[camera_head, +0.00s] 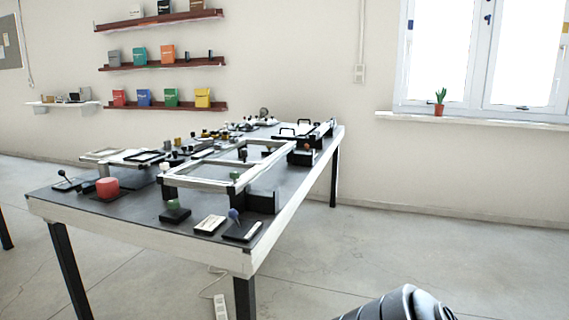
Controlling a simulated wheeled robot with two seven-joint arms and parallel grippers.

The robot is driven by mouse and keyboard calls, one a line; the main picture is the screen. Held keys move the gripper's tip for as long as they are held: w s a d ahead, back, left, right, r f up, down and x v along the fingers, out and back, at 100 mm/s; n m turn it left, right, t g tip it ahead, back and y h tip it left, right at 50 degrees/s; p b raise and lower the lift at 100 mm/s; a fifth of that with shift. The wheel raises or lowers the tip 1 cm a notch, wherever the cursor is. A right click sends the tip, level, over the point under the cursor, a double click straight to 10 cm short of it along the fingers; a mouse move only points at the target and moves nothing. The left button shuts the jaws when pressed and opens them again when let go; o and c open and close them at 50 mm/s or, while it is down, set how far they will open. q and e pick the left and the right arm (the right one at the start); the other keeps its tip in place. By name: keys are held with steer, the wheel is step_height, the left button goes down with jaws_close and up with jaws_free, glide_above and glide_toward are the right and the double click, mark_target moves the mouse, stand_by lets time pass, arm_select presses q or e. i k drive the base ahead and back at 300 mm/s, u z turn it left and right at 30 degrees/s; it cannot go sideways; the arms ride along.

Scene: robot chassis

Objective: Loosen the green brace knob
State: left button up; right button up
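A long table (120,215) with a dark top and pale edge carries several small fixtures. A green knob (173,204) sits on a small black base (175,215) near the table's front edge. A second, smaller green knob (235,176) shows at the near right corner of a raised pale frame (205,182). I cannot tell from this view which of them is the brace knob. Neither of my grippers is in view. A dark rounded part at the bottom right is probably a link of my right arm, well away from the knobs.
A red knob (107,187) stands left of the front green knob. A white-topped block (210,224) and a blue knob (234,215) on a black base stand to its right. Open floor (420,220) lies right of the table. A white power strip (220,307) lies below it.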

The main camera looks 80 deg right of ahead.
mark_target(234, 175)
steer(key=z, duration=1.05)
steer(key=i, duration=0.9)
steer(key=z, duration=0.9)
